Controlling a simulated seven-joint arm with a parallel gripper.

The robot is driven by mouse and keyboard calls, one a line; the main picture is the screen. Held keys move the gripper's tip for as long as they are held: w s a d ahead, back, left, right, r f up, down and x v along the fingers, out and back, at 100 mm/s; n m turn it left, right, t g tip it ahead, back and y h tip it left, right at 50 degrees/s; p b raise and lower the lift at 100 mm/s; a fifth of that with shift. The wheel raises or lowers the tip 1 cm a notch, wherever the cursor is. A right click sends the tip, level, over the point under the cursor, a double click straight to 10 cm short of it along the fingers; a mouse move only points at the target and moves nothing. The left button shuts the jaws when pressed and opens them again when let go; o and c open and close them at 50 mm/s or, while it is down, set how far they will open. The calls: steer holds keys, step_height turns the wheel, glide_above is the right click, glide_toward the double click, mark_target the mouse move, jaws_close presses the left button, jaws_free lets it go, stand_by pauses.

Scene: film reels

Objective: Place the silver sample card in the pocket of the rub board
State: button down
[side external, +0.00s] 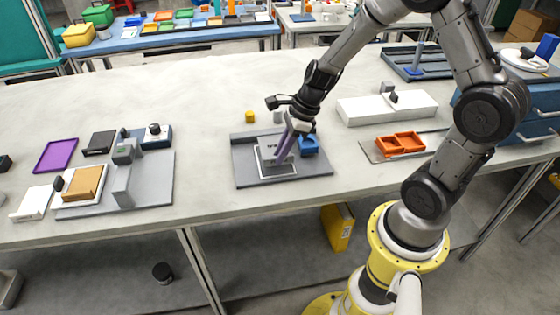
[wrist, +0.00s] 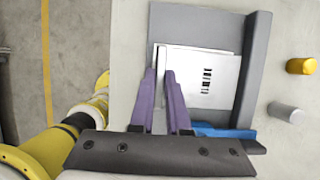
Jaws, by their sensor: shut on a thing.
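The grey rub board (side external: 250,178) lies on the bench under my gripper; its raised grey edge shows in the wrist view (wrist: 254,62). A pale silver card with black print (wrist: 222,72) lies over the board's light-outlined pocket area; in the side view the card (side external: 267,146) is partly behind my gripper. I cannot tell whether it is flat in the pocket or slightly above it. My gripper (wrist: 161,72), with purple fingers, is at the card's left edge in the wrist view and is shut on it. The fingers (side external: 281,155) hide part of the card.
A blue block (side external: 308,144) sits on the board beside my gripper. A yellow cylinder (side external: 249,116) and a grey cylinder (side external: 278,116) stand just behind the board. An orange tray (side external: 400,144) and a white box (side external: 386,108) are to the right.

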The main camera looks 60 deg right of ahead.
steer(key=shift+w+f, duration=0.2)
steer(key=shift+f, duration=1.5)
steer(key=shift+f, duration=0.15)
steer(key=c, duration=0.9)
jaws_free()
steer(key=v, duration=1.2)
steer(key=s+a+r+n+h, duration=0.1)
steer(key=s+a+r+n, duration=0.1)
steer(key=s+n, duration=0.3)
steer(key=s+a+r+n+t+h, duration=0.1)
steer(key=s+r+n, duration=0.4)
steer(key=n, duration=0.8)
steer(key=s+a+r+n+t+h, duration=0.1)
steer(key=s+a+r+n, duration=0.2)
steer(key=n, duration=0.6)
steer(key=shift+s+a+r, duration=0.3)
steer(key=shift+s+r, duration=0.15)
steer(key=shift+s, duration=0.75)
